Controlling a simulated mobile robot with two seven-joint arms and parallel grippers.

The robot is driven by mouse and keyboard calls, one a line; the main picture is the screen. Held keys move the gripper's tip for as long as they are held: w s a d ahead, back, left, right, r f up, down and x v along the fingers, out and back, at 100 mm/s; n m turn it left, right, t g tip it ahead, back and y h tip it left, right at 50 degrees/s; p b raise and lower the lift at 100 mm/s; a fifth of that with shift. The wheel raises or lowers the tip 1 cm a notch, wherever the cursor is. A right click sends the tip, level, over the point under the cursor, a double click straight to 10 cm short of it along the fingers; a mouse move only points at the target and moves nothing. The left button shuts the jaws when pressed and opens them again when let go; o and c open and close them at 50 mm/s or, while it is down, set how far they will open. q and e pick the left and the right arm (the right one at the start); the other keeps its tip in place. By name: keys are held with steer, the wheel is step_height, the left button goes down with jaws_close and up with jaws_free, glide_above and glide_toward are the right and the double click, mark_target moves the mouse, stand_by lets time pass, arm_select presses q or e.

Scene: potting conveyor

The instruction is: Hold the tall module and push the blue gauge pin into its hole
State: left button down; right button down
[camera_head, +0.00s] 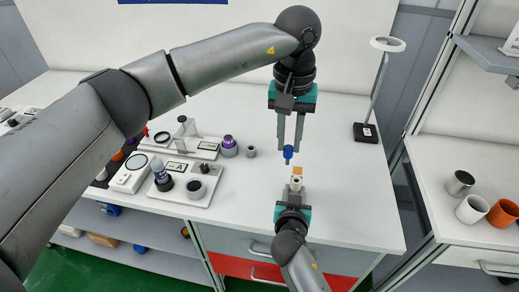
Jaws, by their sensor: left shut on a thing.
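My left gripper (289,149) reaches in from the upper left and points down, shut on the blue gauge pin (288,153). The pin hangs below the fingertips, its thin end down. My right gripper (295,187) comes up from the bottom and looks closed around a small pale piece, which seems to be the tall module (296,181). A dark spot on its top looks like the hole. The pin is above and slightly left of the module in the picture, apart from it. The fingers hide the module's lower part.
A small orange patch (297,170) shows just behind the module. White fixture boards (210,187) with posts and dark parts stand to the left, with a purple-topped cup (229,147) and a small grey cup (251,152). A ring lamp (366,132) stands at right. The table between is clear.

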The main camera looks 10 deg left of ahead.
mark_target(299, 167)
arm_select(q)
step_height(299, 167, down, 5)
steer(key=w+d, duration=0.1)
steer(key=d, duration=0.1)
steer(key=shift+w+d+f, duration=0.2)
steer(key=shift+w+d, duration=0.1)
steer(key=shift+d, duration=0.1)
stand_by(0.6)
steer(key=shift+f, duration=1.95)
stand_by(1.3)
steer(key=c, duration=0.6)
jaws_free()
steer(key=shift+c, duration=0.2)
step_height(299, 167, up, 12)
